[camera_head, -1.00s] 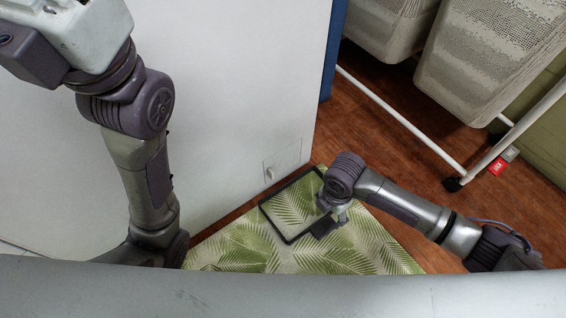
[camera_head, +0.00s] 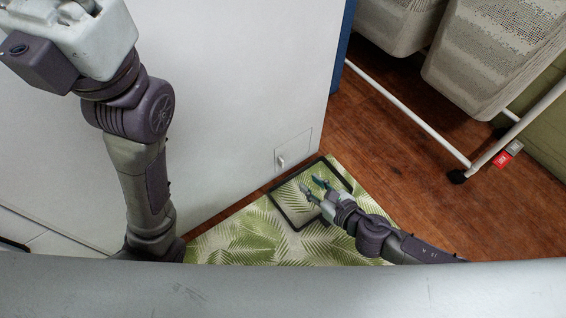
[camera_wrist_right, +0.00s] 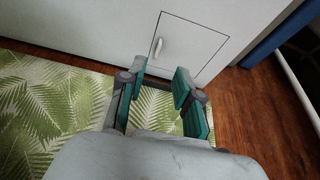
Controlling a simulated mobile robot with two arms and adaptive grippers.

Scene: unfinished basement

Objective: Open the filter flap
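The filter flap (camera_head: 293,151) is a small square panel low on the white appliance front, near its right edge. It lies flush and looks closed, with a small pale handle (camera_head: 282,162) on its left side. In the right wrist view the flap (camera_wrist_right: 193,50) is ahead of my gripper, and its handle (camera_wrist_right: 157,47) stands upright. My right gripper (camera_head: 314,188) is open and empty, pointing toward the flap but apart from it, above the leaf-patterned mat. Its teal fingers (camera_wrist_right: 161,92) are spread in the wrist view. My left arm shows, but its gripper is out of frame.
A black-rimmed tray or frame (camera_head: 291,221) lies on the green leaf mat (camera_head: 236,237) below my right gripper. A white-legged rack (camera_head: 408,117) with woven baskets (camera_head: 492,57) stands at right. A blue panel edge (camera_head: 342,52) borders the appliance. Bare wood floor (camera_head: 396,152) lies between.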

